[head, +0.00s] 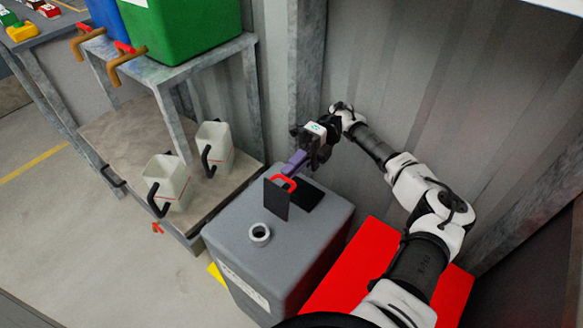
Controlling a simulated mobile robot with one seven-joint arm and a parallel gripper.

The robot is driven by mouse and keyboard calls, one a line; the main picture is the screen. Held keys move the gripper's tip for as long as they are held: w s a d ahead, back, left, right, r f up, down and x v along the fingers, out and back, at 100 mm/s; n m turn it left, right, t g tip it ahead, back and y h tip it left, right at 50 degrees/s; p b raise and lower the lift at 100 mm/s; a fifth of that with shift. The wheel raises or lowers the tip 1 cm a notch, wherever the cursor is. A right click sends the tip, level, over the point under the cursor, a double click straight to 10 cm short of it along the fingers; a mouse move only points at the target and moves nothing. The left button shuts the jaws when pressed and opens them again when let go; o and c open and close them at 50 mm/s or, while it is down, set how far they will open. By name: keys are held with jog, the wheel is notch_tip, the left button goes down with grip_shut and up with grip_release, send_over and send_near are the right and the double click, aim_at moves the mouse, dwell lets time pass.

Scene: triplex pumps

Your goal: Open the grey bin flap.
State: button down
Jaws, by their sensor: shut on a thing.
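The grey bin (250,245) stands on the floor in the middle of the head view, against the wall. Its dark flap (276,201) stands upright on the bin's top, with a dark opening (308,196) to its right. A red handle (279,178) sits at the flap's upper edge. My gripper (288,174), with purple fingers, reaches in from above and is shut on the red handle. The fingers hide part of the handle, so the exact grip is not clear.
A red box (345,268) stands right of the bin, under my arm. A corrugated wall stands close behind.

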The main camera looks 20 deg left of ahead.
jog(key=c, duration=1.5)
grip_release()
jog(key=shift+r, duration=0.1)
notch_tip(320, 180, up, 20)
jog(key=shift+f, duration=0.1)
jog(key=shift+s, duration=0.15)
